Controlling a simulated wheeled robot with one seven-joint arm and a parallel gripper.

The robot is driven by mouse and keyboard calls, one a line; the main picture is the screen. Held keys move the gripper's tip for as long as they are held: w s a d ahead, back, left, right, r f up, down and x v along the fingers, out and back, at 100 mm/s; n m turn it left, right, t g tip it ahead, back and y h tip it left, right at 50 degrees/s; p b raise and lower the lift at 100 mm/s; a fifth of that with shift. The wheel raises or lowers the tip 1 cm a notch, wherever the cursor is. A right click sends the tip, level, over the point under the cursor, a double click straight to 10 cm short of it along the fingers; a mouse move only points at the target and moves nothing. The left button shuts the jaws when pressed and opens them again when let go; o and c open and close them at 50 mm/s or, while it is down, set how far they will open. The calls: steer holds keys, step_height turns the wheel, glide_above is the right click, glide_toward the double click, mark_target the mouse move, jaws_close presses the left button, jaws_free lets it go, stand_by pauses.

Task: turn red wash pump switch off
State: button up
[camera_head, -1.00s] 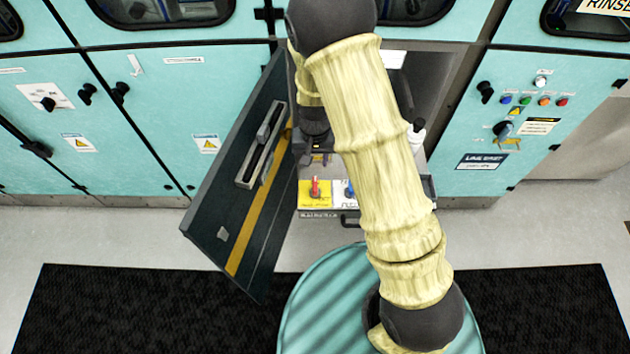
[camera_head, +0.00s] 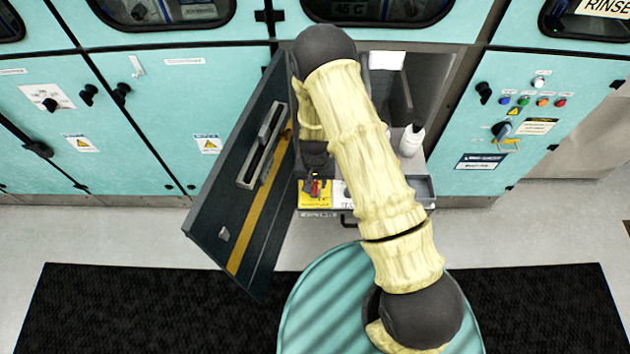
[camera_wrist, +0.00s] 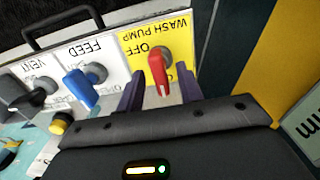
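The red wash pump switch (camera_wrist: 158,74) is a lever knob on a yellow plate (camera_wrist: 128,42) marked WASH PUMP and OFF, which reads upside down in the wrist view. Its handle points toward my gripper. My gripper (camera_wrist: 159,68) is open, with one dark finger on each side of the red handle. I cannot tell whether either finger touches it. In the head view, the switch (camera_head: 315,188) is partly hidden by my gripper (camera_head: 314,178) above it.
A blue FEED switch (camera_wrist: 82,88) and a dark VENT switch (camera_wrist: 22,96) sit beside the wash pump plate. An open dark door (camera_head: 232,195) stands close on the left in the head view. A white bottle (camera_head: 411,140) stands inside on the right.

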jaws_close()
steer(key=shift+m, duration=0.5)
steer(key=m, duration=0.3)
steer(key=shift+m, duration=0.3)
steer(key=m, duration=0.4)
steer(key=shift+r+m, duration=0.1)
steer(key=shift+m, duration=0.2)
steer(key=m, duration=0.4)
steer(key=shift+p, duration=0.4)
steer(key=m+p, duration=0.1)
steer(key=m, duration=0.3)
steer(key=shift+m, duration=0.3)
